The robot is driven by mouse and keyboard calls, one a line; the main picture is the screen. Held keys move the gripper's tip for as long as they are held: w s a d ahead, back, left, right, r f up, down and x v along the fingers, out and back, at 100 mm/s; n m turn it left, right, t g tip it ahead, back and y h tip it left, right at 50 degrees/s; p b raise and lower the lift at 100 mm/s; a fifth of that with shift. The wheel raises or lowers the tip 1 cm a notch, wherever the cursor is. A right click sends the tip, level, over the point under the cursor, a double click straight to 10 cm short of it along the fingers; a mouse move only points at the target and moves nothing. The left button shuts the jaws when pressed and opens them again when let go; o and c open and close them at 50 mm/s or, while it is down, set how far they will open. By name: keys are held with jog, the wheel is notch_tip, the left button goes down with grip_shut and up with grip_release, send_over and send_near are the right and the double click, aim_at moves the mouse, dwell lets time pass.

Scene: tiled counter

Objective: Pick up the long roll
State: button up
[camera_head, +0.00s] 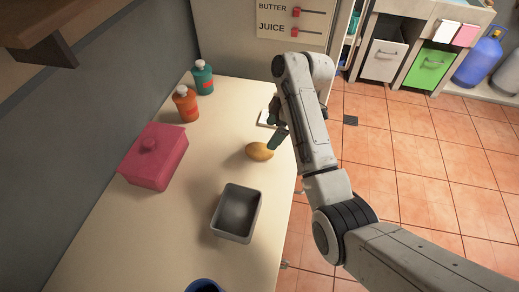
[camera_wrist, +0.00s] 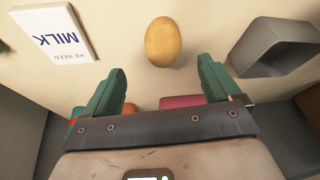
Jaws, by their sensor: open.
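The long roll (camera_head: 259,151) is a golden-brown oval lying on the cream counter, near its right edge. It also shows in the wrist view (camera_wrist: 163,41), at the top middle, ahead of the fingertips. My gripper (camera_head: 277,128) has green fingers and hangs just beyond the roll and to its right in the head view. In the wrist view, my gripper (camera_wrist: 161,72) is open, with its two fingers wide apart and nothing between them. The roll lies apart from both fingers.
A grey open tray (camera_head: 236,212) stands nearer than the roll. A pink lidded box (camera_head: 154,157) is at left, with an orange bottle (camera_head: 186,104) and a teal bottle (camera_head: 203,77) behind. A milk note (camera_wrist: 53,33) lies beside the roll. The counter's right edge is close.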

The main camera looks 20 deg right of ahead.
aim_at(263, 146)
jog(key=p+x, duration=0.1)
jog(key=x, duration=0.7)
jog(key=shift+s+a+f, duration=0.1)
jog(key=shift+a, duration=0.1)
jog(key=c, duration=1.1)
